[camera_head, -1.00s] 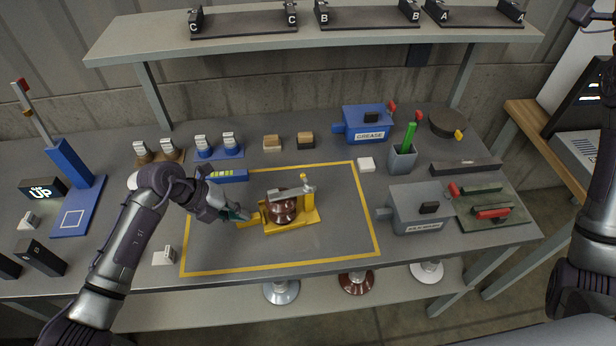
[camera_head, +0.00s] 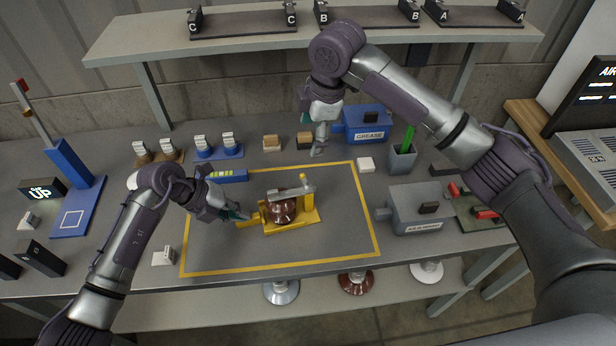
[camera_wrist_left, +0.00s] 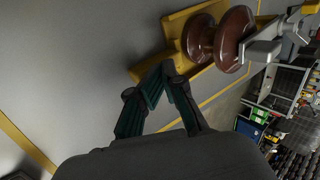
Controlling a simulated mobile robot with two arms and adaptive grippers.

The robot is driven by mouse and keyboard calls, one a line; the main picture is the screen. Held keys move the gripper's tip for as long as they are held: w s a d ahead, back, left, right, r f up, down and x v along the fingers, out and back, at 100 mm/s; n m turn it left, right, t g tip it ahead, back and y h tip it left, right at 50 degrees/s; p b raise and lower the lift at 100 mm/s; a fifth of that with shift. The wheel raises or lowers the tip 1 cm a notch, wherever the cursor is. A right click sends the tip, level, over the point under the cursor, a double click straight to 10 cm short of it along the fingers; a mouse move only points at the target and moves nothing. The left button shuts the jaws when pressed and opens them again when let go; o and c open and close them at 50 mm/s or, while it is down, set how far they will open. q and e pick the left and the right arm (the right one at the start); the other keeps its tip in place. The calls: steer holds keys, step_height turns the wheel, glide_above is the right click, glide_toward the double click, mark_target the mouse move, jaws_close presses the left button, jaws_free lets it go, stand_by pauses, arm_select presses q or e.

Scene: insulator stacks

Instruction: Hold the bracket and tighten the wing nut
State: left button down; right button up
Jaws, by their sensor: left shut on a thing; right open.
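The yellow bracket (camera_head: 310,215) stands inside the yellow outline on the bench, with a brown insulator (camera_head: 280,212) in it. A grey bar (camera_head: 291,191) lies across its top, and a small yellowish piece, perhaps the wing nut (camera_head: 303,179), tops the post at its right end. My left gripper (camera_head: 243,214) is shut on the bracket's left tab. In the left wrist view its fingertips (camera_wrist_left: 164,74) meet at the edge of the bracket (camera_wrist_left: 179,24), beside the insulator (camera_wrist_left: 232,38). My right gripper (camera_head: 318,150) is open and empty, above and behind the bracket's post.
A blue GREASE box (camera_head: 366,128) and a cup (camera_head: 402,160) with green sticks stand behind and right. A grey box (camera_head: 418,208) stands right of the outline. The outlined area's front is clear.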

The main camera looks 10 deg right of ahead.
mark_target(308, 181)
steer(key=s+a+r+n+g+h, duration=0.1)
steer(key=s+n+g+h, duration=0.1)
steer(key=s+n, duration=0.2)
step_height(308, 181, down, 11)
steer(key=shift+w+a+f, duration=0.1)
steer(key=shift+a+f, duration=0.05)
steer(key=shift+f, duration=0.05)
steer(key=c, duration=1.2)
